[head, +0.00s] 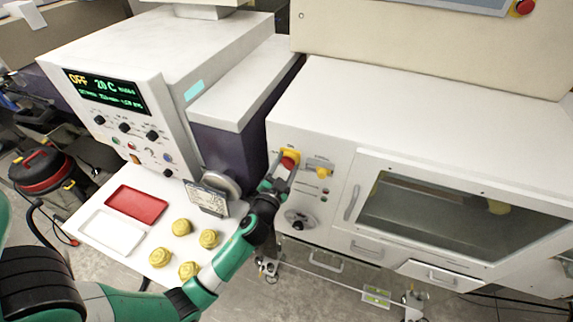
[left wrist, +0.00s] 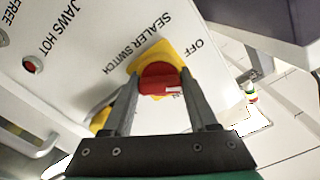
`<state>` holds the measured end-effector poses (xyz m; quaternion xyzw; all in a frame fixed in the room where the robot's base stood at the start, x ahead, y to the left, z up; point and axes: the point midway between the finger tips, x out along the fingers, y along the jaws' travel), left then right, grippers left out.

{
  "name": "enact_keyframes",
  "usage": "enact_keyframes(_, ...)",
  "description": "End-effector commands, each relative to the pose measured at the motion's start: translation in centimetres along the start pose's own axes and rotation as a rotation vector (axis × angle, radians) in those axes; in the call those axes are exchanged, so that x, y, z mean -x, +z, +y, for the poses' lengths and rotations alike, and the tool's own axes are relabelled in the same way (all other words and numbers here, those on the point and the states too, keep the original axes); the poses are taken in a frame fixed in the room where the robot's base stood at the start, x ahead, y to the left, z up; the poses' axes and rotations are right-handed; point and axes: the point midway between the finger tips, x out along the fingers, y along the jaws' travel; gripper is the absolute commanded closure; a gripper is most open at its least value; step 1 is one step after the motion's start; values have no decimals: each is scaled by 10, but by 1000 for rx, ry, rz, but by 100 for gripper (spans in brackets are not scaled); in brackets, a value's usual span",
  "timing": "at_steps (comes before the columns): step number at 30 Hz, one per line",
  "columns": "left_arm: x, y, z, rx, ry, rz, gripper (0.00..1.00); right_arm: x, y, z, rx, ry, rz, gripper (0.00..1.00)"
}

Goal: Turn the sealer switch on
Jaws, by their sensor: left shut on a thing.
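The sealer switch is a red rotary knob (left wrist: 160,78) on a yellow plate (left wrist: 152,54), set in the white front panel of the machine. "SEALER SWITCH" and "OFF" are printed beside it in the left wrist view. In the head view the red knob (head: 289,160) shows just above my left gripper (head: 281,174). My left gripper (left wrist: 160,92) is shut on the knob, with one finger on each side of it. The knob's far side is partly hidden. The display (head: 104,91) on the left machine reads "OFF" and "20 C". My right gripper is not in view.
A white shelf (head: 95,250) at left carries a red tray (head: 136,204), a white tray (head: 110,234) and several yellow-gold pieces (head: 209,238). A windowed door (head: 351,203) is at right.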

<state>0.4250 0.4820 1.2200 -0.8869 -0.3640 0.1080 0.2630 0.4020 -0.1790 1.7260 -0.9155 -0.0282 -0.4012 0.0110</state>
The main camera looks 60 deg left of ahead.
Motion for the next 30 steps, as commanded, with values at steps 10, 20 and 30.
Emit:
enact_keyframes(10,0,-1,0,-329,0,2,97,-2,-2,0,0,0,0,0)
enact_keyframes(20,0,-2,-1,-639,0,2,97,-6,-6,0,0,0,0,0)
enact_keyframes(30,0,-1,0,-890,0,1,97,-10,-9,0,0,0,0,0)
